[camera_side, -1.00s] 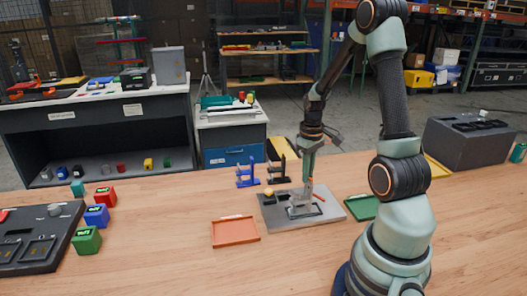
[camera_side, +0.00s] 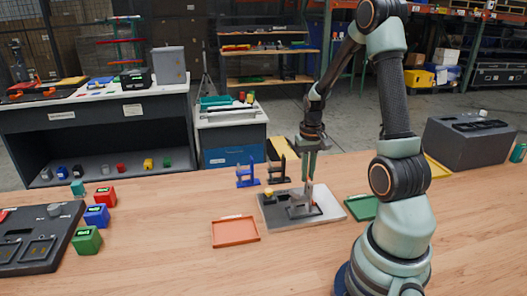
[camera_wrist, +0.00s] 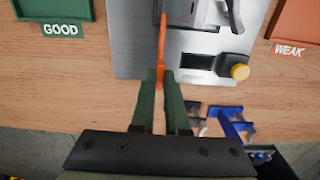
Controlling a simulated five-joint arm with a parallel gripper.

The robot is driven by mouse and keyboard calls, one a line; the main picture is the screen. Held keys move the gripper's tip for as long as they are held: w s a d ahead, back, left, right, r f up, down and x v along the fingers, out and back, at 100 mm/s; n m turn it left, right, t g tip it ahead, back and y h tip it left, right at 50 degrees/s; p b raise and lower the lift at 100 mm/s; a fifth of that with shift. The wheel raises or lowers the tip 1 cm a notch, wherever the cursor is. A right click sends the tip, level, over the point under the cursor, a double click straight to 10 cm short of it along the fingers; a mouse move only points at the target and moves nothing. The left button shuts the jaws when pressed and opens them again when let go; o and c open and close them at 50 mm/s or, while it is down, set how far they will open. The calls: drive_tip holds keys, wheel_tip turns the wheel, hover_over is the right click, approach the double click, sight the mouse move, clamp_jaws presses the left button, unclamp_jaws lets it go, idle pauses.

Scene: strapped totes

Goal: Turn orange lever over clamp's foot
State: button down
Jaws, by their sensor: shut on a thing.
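The orange lever (camera_wrist: 162,45) is a thin bar over the grey metal plate in the wrist view. My gripper (camera_wrist: 163,75) has its two green fingers closed on the lever's near end; in the side view my gripper (camera_side: 310,178) points down at the plate. The grey clamp (camera_wrist: 218,14) shows partly at the top edge of the wrist view, right of the lever. In the side view the clamp is small on the plate (camera_side: 335,209), partly behind the fingers. I cannot make out the clamp's foot.
A dark box with a yellow knob (camera_wrist: 239,72) sits on the plate. An orange tray marked WEAK (camera_side: 236,232) lies left of the plate, a green tray marked GOOD (camera_side: 361,208) right. Blue (camera_side: 247,175) and black (camera_side: 277,171) stands are behind.

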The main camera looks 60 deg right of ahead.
idle(0.3)
drive_tip(key=c, duration=0.9)
unclamp_jaws()
wheel_tip(320, 180, up, 12)
drive_tip(key=shift+r, duration=0.1)
drive_tip(key=a+r+n+t, duration=0.2)
drive_tip(key=a+n, duration=0.1)
drive_tip(key=a, duration=0.5)
drive_tip(key=w+a+r+n+t, duration=0.1)
drive_tip(key=a+r+n, duration=0.1)
drive_tip(key=a, duration=0.6)
drive_tip(key=a+r+n+t, duration=0.2)
drive_tip(key=a+n, duration=0.2)
drive_tip(key=a, duration=0.4)
drive_tip(key=shift+w+a+r+t, duration=0.1)
drive_tip(key=shift+w+a+t, duration=0.2)
drive_tip(key=shift+a, duration=0.1)
